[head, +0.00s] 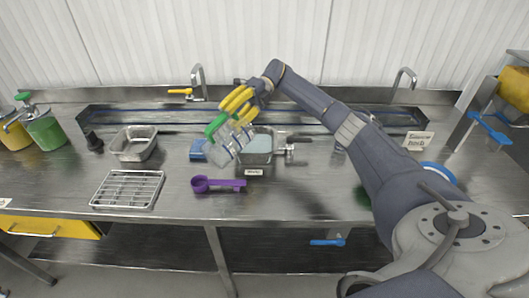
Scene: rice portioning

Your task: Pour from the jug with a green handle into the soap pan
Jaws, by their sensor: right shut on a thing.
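My right gripper (239,104), with yellow fingers, is shut on the green handle (215,124) of a clear jug (222,149). The jug looks tilted and is at the left side of a metal pan (268,158) in the middle of the counter. The pan holds something pale blue, and a small label (254,172) at its front is too small to read for certain. The jug and gripper cover part of the pan's left side. I cannot tell whether anything flows from the jug. My left gripper is not in view.
A blue item (197,150) lies just left of the jug. A purple scoop (218,184) lies in front. An empty metal pan (134,145) and a wire rack (128,190) stand left. A sink trough with taps runs behind. A sign (418,141) stands right.

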